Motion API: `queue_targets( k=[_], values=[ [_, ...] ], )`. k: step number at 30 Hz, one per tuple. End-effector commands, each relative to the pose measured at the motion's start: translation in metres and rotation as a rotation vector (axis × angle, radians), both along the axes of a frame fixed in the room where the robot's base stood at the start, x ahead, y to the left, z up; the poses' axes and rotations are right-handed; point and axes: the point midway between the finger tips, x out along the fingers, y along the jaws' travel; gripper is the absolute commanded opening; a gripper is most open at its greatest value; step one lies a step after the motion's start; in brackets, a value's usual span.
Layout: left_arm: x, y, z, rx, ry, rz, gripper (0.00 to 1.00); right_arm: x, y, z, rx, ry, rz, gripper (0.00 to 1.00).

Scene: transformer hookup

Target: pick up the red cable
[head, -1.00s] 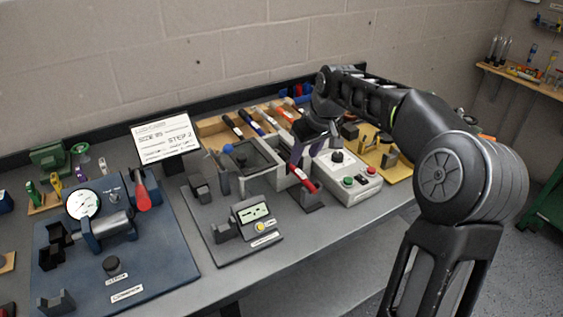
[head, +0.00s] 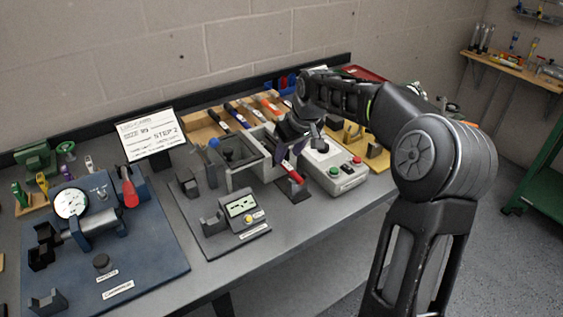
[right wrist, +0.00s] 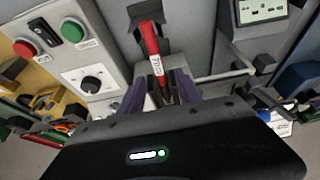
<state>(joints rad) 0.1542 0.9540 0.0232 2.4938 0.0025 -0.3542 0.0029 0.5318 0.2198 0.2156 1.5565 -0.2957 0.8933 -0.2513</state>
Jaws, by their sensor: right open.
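The red cable (right wrist: 153,50) shows in the right wrist view as a straight red piece with a white label and a dark lower end. It lies over a dark holder. In the head view its red part (head: 293,174) shows just below my right gripper (head: 288,153). My right gripper is open, with its purple-grey fingers (right wrist: 160,92) on either side of the cable's dark lower end. I cannot tell whether they touch it. The gripper hides part of the cable in the head view. My left gripper is not in view.
A control box (head: 340,175) with green and red buttons stands close to the right of the gripper. A grey open-topped fixture (head: 237,150) and a digital meter (head: 243,207) stand to the left. A wooden rack (head: 205,126) is behind. The front table strip is clear.

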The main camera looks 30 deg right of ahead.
Motion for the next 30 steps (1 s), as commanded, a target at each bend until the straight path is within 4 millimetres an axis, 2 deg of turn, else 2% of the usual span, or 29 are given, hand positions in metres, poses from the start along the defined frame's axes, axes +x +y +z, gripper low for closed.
queue_targets(
  k=[4,10,28,30],
  values=[
    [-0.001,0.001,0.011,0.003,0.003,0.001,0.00,0.006,-0.002,-0.018,0.001,0.005,-0.001,0.41],
    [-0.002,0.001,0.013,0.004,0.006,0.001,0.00,0.015,-0.003,-0.040,0.000,0.001,0.000,0.41],
    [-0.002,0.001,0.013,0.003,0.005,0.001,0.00,0.015,-0.002,-0.041,0.000,0.000,0.000,0.41],
    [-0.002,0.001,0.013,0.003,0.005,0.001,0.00,0.015,-0.002,-0.041,0.000,0.000,0.000,0.36]
  ],
)
